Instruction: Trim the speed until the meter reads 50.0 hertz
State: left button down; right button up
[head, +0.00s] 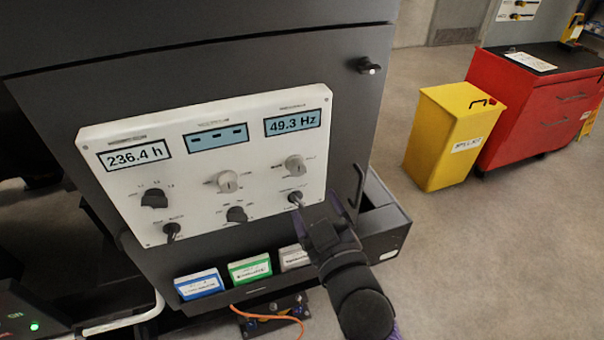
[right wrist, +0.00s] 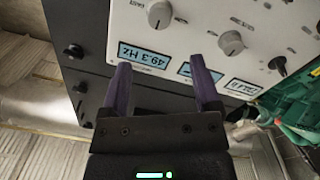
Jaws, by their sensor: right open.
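The meter (head: 292,123) at the panel's upper right reads 49.3 Hz; it also shows, upside down, in the right wrist view (right wrist: 146,54). Below it on the white panel (head: 165,221) is a round grey knob (head: 294,164), and lower a small switch (head: 296,197). Their labels are too small to read. My right gripper (head: 316,210) is open, its fingers at the panel's lower right edge, close to the small switch. My left gripper is not in view.
A second display (head: 128,155) reads 236.4 h; the middle one (head: 216,139) shows dashes. Other knobs and switches sit left on the panel. A hooked handle (head: 357,187) sticks out right of the gripper. Blue, green and grey boxes stand below. A yellow bin (head: 447,140) is right.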

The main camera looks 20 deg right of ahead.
aim_at(298, 171)
jog(key=w+b, duration=0.1)
jog(key=w, duration=0.8)
jog(key=shift+w+f, duration=0.15)
jog(key=shift+w, duration=0.1)
grip_shut()
